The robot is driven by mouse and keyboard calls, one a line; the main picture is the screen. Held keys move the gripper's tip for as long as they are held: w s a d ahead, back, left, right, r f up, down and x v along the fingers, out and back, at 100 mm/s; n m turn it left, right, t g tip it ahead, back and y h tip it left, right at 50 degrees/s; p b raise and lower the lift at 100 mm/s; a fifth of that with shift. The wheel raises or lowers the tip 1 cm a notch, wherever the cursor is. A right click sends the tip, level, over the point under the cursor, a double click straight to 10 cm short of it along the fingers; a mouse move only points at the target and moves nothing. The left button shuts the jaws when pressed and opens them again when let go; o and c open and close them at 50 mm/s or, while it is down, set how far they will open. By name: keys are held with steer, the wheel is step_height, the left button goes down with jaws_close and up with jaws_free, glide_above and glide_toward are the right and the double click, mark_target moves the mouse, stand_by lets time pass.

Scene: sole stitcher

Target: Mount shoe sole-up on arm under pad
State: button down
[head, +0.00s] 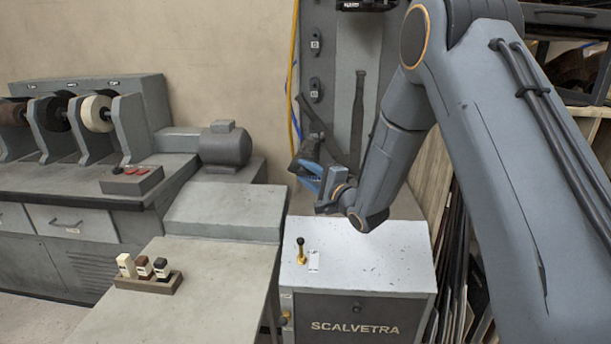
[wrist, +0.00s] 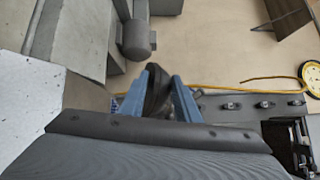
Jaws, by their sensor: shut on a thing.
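My gripper (head: 306,172) has blue fingers and is beside the machine's column, above the left part of the grey SCALVETRA cabinet (head: 413,262). In the wrist view the two blue fingers (wrist: 167,82) are closed on a dark shoe (wrist: 156,92), which shows only in part between them. In the head view the shoe (head: 309,148) is a small dark shape at the fingers. A dark slanted bar (head: 315,120) and an upright dark post (head: 357,105) stand just behind it. I cannot tell whether the shoe touches the bar, or which way its sole faces. The pad cannot be made out.
A yellow-and-black lever (head: 301,250) stands on the cabinet top. A bench (head: 215,270) at the left bears a small wooden rack (head: 147,284). A grinder with a motor (head: 225,146) is at the back left. My arm covers much of the right side.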

steer(key=shift+r+n, duration=0.1)
steer(key=shift+n, duration=0.4)
steer(key=n+b, duration=0.1)
steer(key=n, duration=0.3)
steer(key=shift+w+r, duration=0.1)
steer(key=shift+r, duration=0.05)
steer(key=n+b, duration=0.1)
steer(key=n, duration=0.2)
steer(key=shift+n, duration=0.4)
steer(key=shift+n+b, duration=0.3)
steer(key=shift+n, duration=0.4)
